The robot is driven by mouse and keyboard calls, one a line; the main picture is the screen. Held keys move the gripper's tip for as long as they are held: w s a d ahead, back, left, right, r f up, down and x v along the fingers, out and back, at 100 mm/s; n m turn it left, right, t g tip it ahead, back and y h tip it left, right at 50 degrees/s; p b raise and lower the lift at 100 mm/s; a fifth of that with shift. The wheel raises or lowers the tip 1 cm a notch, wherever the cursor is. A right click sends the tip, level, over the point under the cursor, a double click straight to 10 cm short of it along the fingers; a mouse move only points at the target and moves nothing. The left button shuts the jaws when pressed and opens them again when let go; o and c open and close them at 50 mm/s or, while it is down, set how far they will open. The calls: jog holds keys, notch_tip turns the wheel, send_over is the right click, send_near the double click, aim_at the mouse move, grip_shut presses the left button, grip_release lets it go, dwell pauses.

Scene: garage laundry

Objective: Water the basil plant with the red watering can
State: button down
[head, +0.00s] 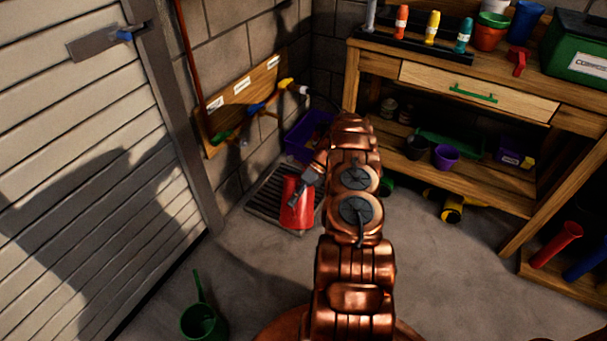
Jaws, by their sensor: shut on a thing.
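The red watering can (297,206) shows as a red body at or just above the dark floor grate (262,208), left of my arm. I cannot tell whether it touches the grate. My gripper (309,181) is at the can's upper right side and is shut on it. The fingertips' exact hold, and the can's handle and spout, are not clear from here. I cannot make out a basil plant in this view.
A green can (200,322) stands on the floor at front left. A purple crate (303,138) sits behind the grate, below wall taps (258,106). A wooden bench (480,98) with pots and bottles stands at right. The concrete floor (450,270) is clear at centre right.

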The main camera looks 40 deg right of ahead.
aim_at(294, 218)
jog(key=shift+n+t+h, duration=0.3)
jog(key=shift+t+h, duration=0.1)
jog(key=shift+h, duration=0.3)
jog(key=f, duration=0.1)
jog(key=s+a+f, duration=0.1)
jog(key=f, duration=0.2)
jog(key=shift+s+a+f+p, duration=0.2)
jog(key=shift+a+p, duration=0.05)
jog(key=shift+p, duration=0.1)
jog(key=shift+n+t+h, duration=0.4)
jog(key=shift+t+h, duration=0.2)
jog(key=shift+h, duration=0.2)
jog(key=f, duration=0.1)
jog(key=a+f, duration=0.1)
jog(key=f, duration=0.1)
jog(key=s+f, duration=0.1)
jog(key=f, duration=0.1)
jog(key=shift+s+a+b, duration=0.1)
jog(key=shift+a+b, duration=0.05)
jog(key=shift+b, duration=0.2)
jog(key=shift+r, duration=0.15)
jog(key=shift+r+n+t+h+b, duration=0.4)
jog(key=shift+r+t+h+b, duration=0.5)
jog(key=shift+r+h+b, duration=0.5)
jog(key=shift+r, duration=0.55)
jog(key=shift+a, duration=0.1)
